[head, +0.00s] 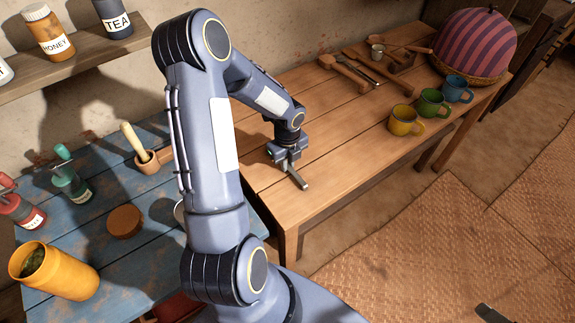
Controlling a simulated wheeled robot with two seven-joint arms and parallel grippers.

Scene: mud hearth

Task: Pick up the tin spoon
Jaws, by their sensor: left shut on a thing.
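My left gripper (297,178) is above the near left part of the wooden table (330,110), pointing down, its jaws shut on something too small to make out. A thin grey metal utensil (362,69), perhaps the tin spoon, lies among wooden utensils towards the back of the table. I cannot tell its kind for certain. My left gripper is well to the left and in front of it. A dark tip at the bottom right edge seems to be my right gripper (492,314); its jaws cannot be made out.
Yellow (405,120), green (432,102) and blue (456,89) mugs stand along the table's right edge, before a striped domed cover (473,43). Left, a blue table (95,230) holds bottles, a mortar (150,160) and a tipped yellow jar (60,272). The table's middle is clear.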

